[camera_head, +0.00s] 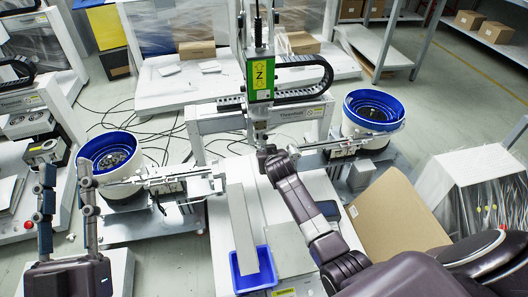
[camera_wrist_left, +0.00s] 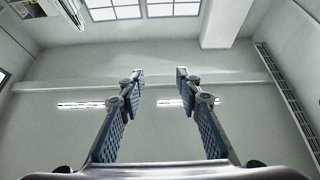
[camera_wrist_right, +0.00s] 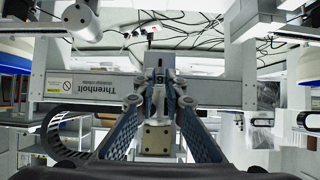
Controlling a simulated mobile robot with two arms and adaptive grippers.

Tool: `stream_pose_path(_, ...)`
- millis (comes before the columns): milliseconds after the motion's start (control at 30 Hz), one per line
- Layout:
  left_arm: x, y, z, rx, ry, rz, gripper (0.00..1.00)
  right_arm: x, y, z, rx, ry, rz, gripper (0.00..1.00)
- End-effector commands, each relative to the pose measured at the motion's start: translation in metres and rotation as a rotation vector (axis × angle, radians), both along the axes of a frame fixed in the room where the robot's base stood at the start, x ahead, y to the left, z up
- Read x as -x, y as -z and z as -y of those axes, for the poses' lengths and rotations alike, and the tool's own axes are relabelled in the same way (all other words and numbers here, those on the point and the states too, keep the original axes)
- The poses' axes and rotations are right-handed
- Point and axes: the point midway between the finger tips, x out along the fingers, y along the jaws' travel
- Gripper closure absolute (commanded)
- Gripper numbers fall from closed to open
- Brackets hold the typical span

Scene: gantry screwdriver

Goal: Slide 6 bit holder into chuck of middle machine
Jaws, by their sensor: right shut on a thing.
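My right gripper (camera_head: 264,152) is directly beneath the spindle. In the right wrist view its fingers are shut on a small grey bit holder (camera_wrist_right: 160,78) with a dark digit on it. The holder lines up with the spindle; whether it touches or enters the chuck cannot be told. My left gripper (camera_head: 64,190) is open, empty and pointing up at far left; the left wrist view shows its spread fingers (camera_wrist_left: 158,75).
Blue-rimmed bowl feeders stand left (camera_head: 108,160) and right (camera_head: 374,112), with feed rails (camera_head: 165,180) running inward. A blue bin (camera_head: 253,281) sits on the table's front, with a long flat bar (camera_head: 241,225) resting in it.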

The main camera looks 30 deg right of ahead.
Motion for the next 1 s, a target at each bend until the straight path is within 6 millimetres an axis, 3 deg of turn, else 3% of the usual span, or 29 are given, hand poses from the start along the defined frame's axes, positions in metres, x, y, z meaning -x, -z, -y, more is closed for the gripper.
stream_pose_path(1000, 0.008, -0.012, -0.001, 0.019, 0.003, 0.062, 0.68, -0.007, 0.0, 0.002, 0.0, 0.0, 0.001, 1.0)
